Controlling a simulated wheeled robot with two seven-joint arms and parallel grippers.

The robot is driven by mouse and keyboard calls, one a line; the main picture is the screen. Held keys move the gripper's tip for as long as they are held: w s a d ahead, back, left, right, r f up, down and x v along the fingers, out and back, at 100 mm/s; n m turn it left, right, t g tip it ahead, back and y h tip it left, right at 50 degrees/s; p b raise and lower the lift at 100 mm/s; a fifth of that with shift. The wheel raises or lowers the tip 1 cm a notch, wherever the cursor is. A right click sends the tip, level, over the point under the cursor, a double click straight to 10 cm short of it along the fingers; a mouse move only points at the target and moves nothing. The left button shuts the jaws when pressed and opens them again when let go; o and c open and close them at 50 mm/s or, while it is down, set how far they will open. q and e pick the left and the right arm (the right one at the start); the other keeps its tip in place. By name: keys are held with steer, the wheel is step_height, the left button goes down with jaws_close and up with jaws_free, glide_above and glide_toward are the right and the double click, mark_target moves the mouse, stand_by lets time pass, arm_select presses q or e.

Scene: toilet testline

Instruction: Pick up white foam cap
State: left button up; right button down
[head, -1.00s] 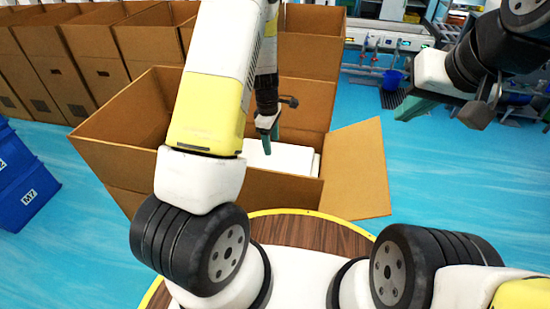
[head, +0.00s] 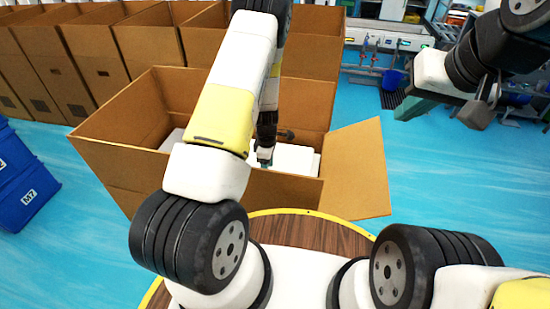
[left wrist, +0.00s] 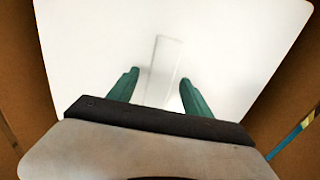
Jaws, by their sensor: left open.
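The white foam cap (head: 294,158) lies inside the open cardboard box in front of me. Its flat white top fills most of the left wrist view (left wrist: 235,40), with a narrow rectangular outline (left wrist: 166,62) near the middle. My left gripper (head: 265,160) is down in the box over the cap. In the left wrist view its two green fingers (left wrist: 160,78) are apart, one on each side of the rectangle, with nothing held. I cannot tell if they touch the cap. My right gripper (head: 418,106) is raised at the upper right, away from the box; its finger gap is unclear.
The cardboard box (head: 118,165) has tall walls around the cap, and a flap (head: 358,172) spreads out at its right. Several more boxes (head: 85,50) stand behind.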

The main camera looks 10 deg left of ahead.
arm_select(q)
jaws_close()
stand_by(1.4)
